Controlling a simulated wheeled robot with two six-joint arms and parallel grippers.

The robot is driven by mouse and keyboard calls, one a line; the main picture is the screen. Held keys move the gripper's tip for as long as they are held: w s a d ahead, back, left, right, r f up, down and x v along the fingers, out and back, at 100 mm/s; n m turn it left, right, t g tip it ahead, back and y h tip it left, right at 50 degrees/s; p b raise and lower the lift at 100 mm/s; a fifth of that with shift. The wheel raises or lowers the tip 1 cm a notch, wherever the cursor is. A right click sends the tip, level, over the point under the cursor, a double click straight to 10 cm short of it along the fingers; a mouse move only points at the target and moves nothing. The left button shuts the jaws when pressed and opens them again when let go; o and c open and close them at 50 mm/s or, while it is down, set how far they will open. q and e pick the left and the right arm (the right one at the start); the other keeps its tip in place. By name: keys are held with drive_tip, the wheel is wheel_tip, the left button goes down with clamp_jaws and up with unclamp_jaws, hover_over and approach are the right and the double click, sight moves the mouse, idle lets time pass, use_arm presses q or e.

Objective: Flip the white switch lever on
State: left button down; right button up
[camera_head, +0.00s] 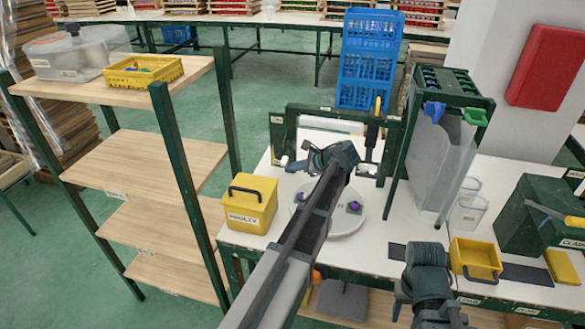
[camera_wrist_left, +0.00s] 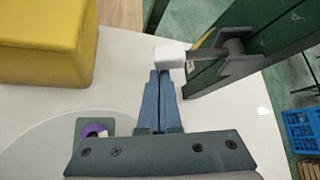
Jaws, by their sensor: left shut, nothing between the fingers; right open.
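The white switch lever has a white block-shaped tip (camera_wrist_left: 170,55) on a grey rod that comes out of a green frame (camera_wrist_left: 245,45). In the head view the white tip (camera_head: 284,160) shows small at the left side of the frame. My left gripper (camera_head: 296,166) points left there, close to the tip. In the left wrist view its blue-grey fingers (camera_wrist_left: 160,74) are shut and empty, with their ends just below the white tip. I cannot tell whether they touch it. My right gripper (camera_head: 430,310) is low at the front, open, partly cut off by the picture edge.
A yellow box (camera_head: 249,204) stands left of a round white turntable (camera_head: 345,225) carrying purple-centred pieces. Blue crates (camera_head: 368,60) are stacked behind the frame. A green dispenser stand (camera_head: 445,120), a yellow bin (camera_head: 475,258) and a dark green box (camera_head: 535,215) are to the right.

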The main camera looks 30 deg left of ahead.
sight(287, 164)
use_arm(q)
drive_tip(key=shift+r, duration=0.1)
drive_tip(key=shift+s+r+p, duration=0.1)
drive_tip(key=shift+r+p, duration=0.05)
drive_tip(key=shift+p, duration=0.3)
drive_tip(key=shift+r+m+g, duration=0.1)
drive_tip(key=shift+m+g, duration=0.2)
drive_tip(key=r+p, duration=0.1)
drive_tip(key=s+r+m+g+p, duration=0.1)
drive_tip(key=p, duration=0.1)
drive_tip(key=shift+d+r+h, duration=0.1)
drive_tip(key=shift+r+h, duration=0.1)
drive_tip(key=shift+h, duration=0.1)
drive_tip(key=shift+r+p, duration=0.7)
drive_tip(key=shift+p, duration=0.1)
drive_tip(key=r+p, duration=0.2)
drive_tip(key=w+r+p, duration=0.1)
drive_tip(key=shift+r+p, duration=0.35)
drive_tip(key=shift+p, duration=0.05)
